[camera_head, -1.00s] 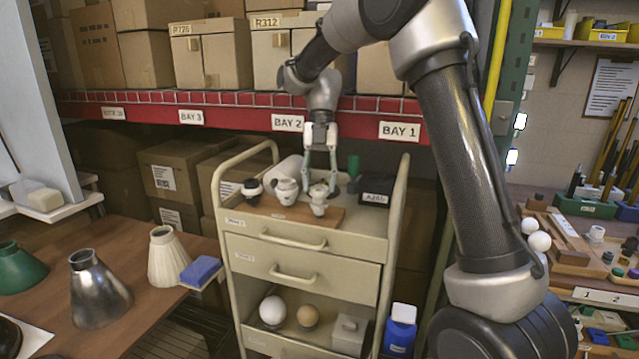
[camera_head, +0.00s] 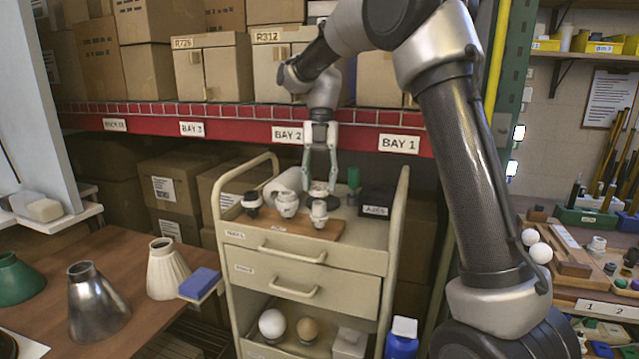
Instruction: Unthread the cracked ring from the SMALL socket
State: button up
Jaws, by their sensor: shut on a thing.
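A wooden board (camera_head: 270,222) on top of the cart bears three white lamp sockets. The left one (camera_head: 252,204) has a black collar, the middle one (camera_head: 287,204) is white and wide, and the right one (camera_head: 319,213) looks the smallest. My gripper (camera_head: 319,188) points down above the small socket, its fingers closed on a small white ring (camera_head: 319,189). The ring appears apart from the socket, just above its top. Any crack in it is too small to see.
A black box (camera_head: 376,201), a green cylinder (camera_head: 353,177) and a white cylinder (camera_head: 290,179) stand on the cart (camera_head: 300,241) near the board. The red shelf beam (camera_head: 240,133) runs behind my arm. Lampshades (camera_head: 97,300) stand on the table at left.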

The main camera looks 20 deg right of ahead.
jog(key=shift+r, duration=0.1)
notch_tip(320, 180, up, 4)
jog(key=shift+f, duration=0.1)
dwell(0.3)
